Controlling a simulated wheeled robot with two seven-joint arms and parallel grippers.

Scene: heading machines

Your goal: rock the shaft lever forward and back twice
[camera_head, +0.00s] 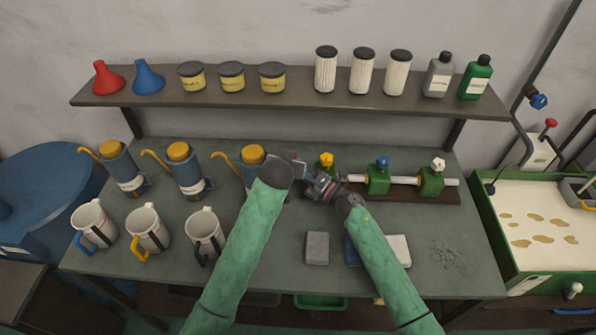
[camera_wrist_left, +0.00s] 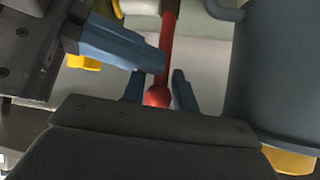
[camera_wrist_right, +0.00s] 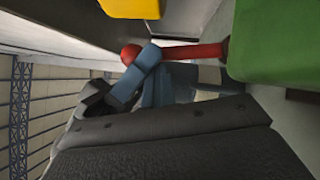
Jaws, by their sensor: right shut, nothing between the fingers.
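The shaft lever is a red rod with a ball knob; in the left wrist view its knob (camera_wrist_left: 157,96) lies between my left gripper's two blue fingers (camera_wrist_left: 159,92). My left gripper (camera_head: 305,173) appears shut on the lever at its knob end. In the right wrist view the lever (camera_wrist_right: 185,52) runs from a green block (camera_wrist_right: 272,42) to the knob, beside crossing blue fingers. My right gripper (camera_head: 318,186) is shut and empty, close against the left one. Both grippers hide the lever in the head view. The pale shaft (camera_head: 405,180) runs through green bearing blocks (camera_head: 431,181).
Canisters with orange caps (camera_head: 189,170) and mugs (camera_head: 148,229) stand left of the grippers. A grey block (camera_head: 317,248) lies in front. A shelf (camera_head: 290,103) with jars and bottles overhangs the back.

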